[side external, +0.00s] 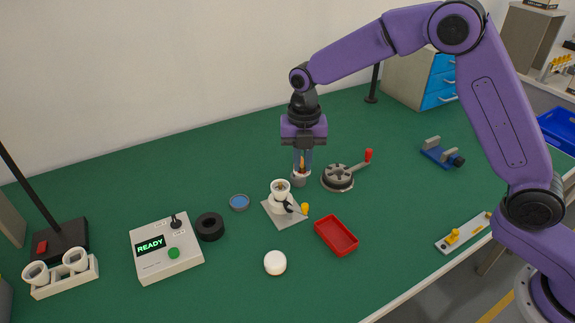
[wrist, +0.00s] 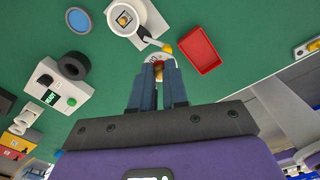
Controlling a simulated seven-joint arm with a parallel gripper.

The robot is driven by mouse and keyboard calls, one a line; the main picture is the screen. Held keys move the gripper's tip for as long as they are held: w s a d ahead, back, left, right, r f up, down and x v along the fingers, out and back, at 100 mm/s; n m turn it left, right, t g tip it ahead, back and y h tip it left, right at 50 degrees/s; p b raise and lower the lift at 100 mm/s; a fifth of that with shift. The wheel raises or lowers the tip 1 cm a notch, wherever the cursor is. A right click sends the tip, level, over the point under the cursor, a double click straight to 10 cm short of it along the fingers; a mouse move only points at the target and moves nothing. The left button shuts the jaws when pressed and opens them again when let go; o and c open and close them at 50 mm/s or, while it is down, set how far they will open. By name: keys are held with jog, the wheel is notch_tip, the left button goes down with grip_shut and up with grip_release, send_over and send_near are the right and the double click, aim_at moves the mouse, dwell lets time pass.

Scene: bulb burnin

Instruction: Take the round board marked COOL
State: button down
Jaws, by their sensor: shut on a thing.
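My gripper (side external: 302,169) is shut on a small white, rounded piece (side external: 299,179) with an orange-brown part between the fingers. The piece also shows between the fingertips in the wrist view (wrist: 157,58), with a reddish mark on it. I cannot read any COOL label, so I cannot tell whether this is the round board. In the side view the piece is just behind a white cup (side external: 280,188) on a square plate (side external: 286,214) with a yellow-knobbed lever (side external: 304,208). Whether the piece touches the table is unclear.
A round grey fixture (side external: 338,178) with a red-knobbed handle is close right of my gripper. A red tray (side external: 336,236), white dome (side external: 275,263), blue-faced disc (side external: 239,202), black ring (side external: 210,227) and READY box (side external: 165,247) stand around.

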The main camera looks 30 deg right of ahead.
jog(key=s+d+r, duration=0.2)
jog(key=s+r, duration=0.4)
jog(key=r, duration=0.1)
jog(key=shift+s+d+r, duration=0.3)
jog(key=shift+d+r, duration=0.05)
jog(key=shift+d, duration=0.05)
dwell(0.5)
